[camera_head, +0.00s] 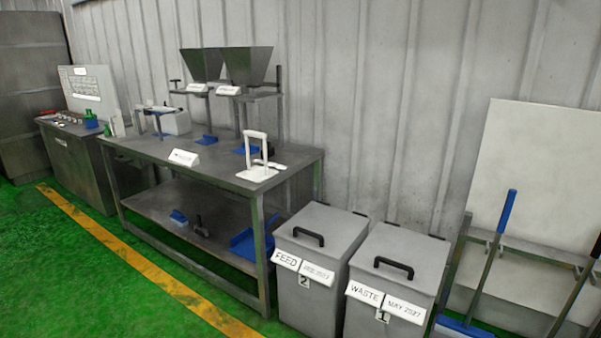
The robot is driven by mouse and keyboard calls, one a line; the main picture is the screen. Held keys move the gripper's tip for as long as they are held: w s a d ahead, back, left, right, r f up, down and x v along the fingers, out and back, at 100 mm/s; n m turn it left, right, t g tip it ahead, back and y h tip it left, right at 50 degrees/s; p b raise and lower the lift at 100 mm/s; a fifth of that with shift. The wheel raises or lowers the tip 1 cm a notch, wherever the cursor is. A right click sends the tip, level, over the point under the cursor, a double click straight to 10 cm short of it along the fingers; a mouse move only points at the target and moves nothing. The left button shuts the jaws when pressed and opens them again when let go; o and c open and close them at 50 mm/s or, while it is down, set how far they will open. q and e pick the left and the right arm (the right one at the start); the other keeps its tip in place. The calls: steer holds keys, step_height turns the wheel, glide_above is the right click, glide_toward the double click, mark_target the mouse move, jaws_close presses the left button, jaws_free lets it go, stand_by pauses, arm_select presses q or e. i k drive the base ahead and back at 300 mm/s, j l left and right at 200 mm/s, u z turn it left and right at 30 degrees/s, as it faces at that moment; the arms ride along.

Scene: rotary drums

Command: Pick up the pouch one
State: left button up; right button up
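I cannot make out any pouch in the head view. A metal workbench (225,178) stands against the wall, with two dark hoppers (250,64) raised above its back edge. A white stand with an upright handle (262,172) is at its right end. A white container (177,122) and small blue items sit farther left on the top. Blue scoop-like items (247,243) lie on the lower shelf. Neither of my grippers is in view.
Two lidded grey bins stand right of the bench, labelled FEED (318,248) and WASTE (398,262). Blue-handled tools (495,245) lean at the far right. A control cabinet (77,165) stands at the left. The green floor (75,285) with its yellow line is clear.

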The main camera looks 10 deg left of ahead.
mark_target(115, 122)
steer(key=i+j+u, duration=0.2)
steer(key=i+u, duration=0.55)
steer(key=i+j+z, duration=0.1)
steer(key=i+j, duration=0.15)
steer(key=i+j+z, duration=0.1)
steer(key=j, duration=0.25)
steer(key=i+j+z, duration=0.15)
steer(key=i+j, duration=0.15)
steer(key=i+j+z, duration=0.1)
steer(key=j, duration=0.3)
steer(key=i+j+z, duration=0.1)
steer(key=i+j, duration=0.2)
steer(key=j, duration=0.45)
steer(key=i+j, duration=0.1)
steer(key=j, duration=0.35)
